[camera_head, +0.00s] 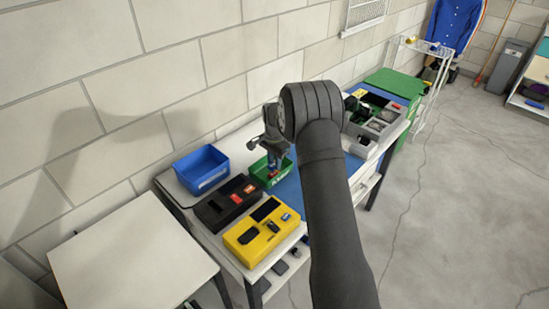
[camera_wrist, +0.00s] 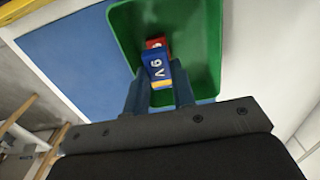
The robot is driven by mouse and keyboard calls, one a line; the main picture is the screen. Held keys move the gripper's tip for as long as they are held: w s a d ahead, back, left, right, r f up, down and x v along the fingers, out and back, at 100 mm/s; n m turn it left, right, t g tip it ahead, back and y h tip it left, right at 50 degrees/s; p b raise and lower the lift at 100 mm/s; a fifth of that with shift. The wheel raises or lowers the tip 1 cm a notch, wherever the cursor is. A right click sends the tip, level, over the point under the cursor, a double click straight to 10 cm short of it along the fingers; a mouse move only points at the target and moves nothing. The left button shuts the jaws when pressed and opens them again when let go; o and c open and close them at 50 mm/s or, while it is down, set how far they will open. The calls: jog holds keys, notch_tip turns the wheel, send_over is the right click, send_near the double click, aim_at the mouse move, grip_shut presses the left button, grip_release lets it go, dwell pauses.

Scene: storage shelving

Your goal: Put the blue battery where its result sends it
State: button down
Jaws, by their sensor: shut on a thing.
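The blue battery (camera_wrist: 158,71) shows in the wrist view, marked like "9V" with a yellow stripe. My gripper (camera_wrist: 160,88) is shut on it, one dark finger on each side. The battery is over the green bin (camera_wrist: 125,40); I cannot tell whether it touches the bin floor. A red piece (camera_wrist: 156,43) shows just beyond the battery, and I cannot tell if it is a separate battery in the bin. In the head view my gripper (camera_head: 273,168) points down at the green bin (camera_head: 260,172), and the blue battery is hard to make out.
A blue bin (camera_head: 201,169) stands left of the green one. A black device (camera_head: 226,203) and a yellow tester (camera_head: 256,236) sit in front of the bins. A grey organiser (camera_head: 384,119) is to the right. A bare white table (camera_head: 135,250) stands at the left.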

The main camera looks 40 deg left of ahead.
aim_at(274, 164)
jog(key=c, duration=1.1)
grip_release()
jog(key=shift+r, duration=0.1)
notch_tip(274, 164, up, 17)
jog(key=shift+r, duration=0.15)
notch_tip(274, 164, down, 18)
jog(key=shift+r, duration=1.75)
